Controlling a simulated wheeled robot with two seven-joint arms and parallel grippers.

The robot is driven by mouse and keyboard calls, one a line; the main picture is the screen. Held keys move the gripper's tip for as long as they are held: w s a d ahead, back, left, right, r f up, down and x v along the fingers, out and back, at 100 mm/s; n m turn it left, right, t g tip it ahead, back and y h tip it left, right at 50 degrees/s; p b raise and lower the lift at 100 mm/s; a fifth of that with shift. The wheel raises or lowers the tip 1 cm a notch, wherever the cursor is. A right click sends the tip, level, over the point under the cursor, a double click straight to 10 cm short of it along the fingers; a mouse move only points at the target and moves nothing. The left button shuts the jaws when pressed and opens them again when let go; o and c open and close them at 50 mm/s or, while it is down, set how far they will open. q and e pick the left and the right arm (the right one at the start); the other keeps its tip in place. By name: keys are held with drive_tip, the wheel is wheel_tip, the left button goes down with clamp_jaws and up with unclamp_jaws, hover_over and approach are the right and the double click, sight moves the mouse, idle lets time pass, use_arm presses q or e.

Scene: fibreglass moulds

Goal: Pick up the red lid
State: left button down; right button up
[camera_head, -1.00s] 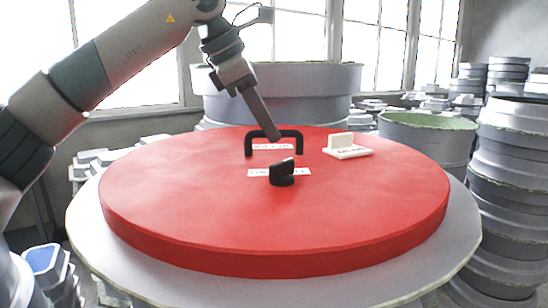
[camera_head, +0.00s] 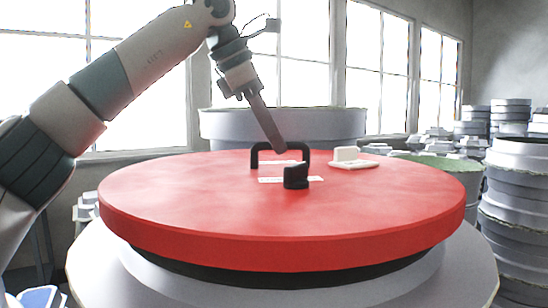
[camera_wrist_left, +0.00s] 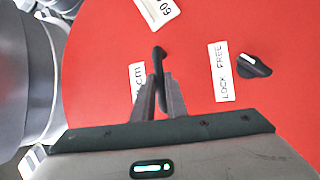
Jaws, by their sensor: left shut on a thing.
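The red lid (camera_head: 220,205) is a large round disc with a black bar handle (camera_head: 256,150) and a black knob (camera_head: 296,176) on top. My left gripper (camera_head: 280,148) comes down from above and is shut on the handle. The left wrist view shows the handle (camera_wrist_left: 159,62) between the two fingers, with the red lid (camera_wrist_left: 105,55) below. The knob (camera_wrist_left: 252,66) there sits beside a "LOCK FREE" label (camera_wrist_left: 221,70). My right gripper is not in view.
A cream block on a plate (camera_head: 348,158) rests on the lid. A large grey mould (camera_head: 225,125) stands behind. Stacked grey moulds (camera_head: 515,210) and a green-rimmed tub (camera_head: 445,165) stand at the right. Windows line the back wall.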

use_arm(q)
drive_tip(key=shift+r, duration=2.05)
